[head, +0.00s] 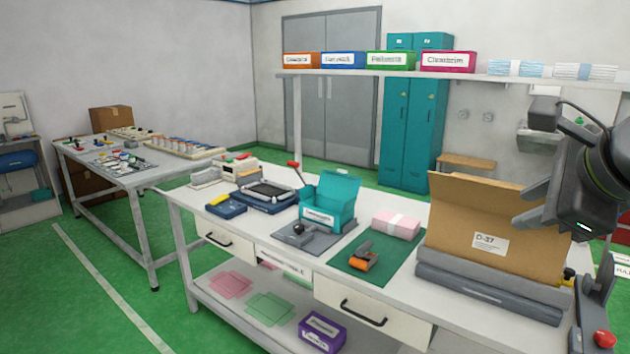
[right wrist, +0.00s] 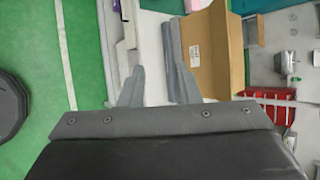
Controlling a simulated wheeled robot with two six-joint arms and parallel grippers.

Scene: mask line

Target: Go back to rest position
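My right gripper (head: 530,185) is at the right side of the head view, raised above the workbench (head: 405,312) near the cardboard box. Its two grey fingers are apart with nothing between them. It also shows open and empty in the right wrist view (right wrist: 158,72), with the white bench top beyond the fingers. My left gripper and left arm are not in view.
A cardboard box (head: 455,215) marked D-37 stands on the bench by grey rollers (head: 490,290). A teal box (head: 328,200), pink pack (head: 396,225) and orange-black tool (head: 364,257) lie left of it. A shelf (head: 400,74) runs above; green floor (head: 95,290) is clear at left.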

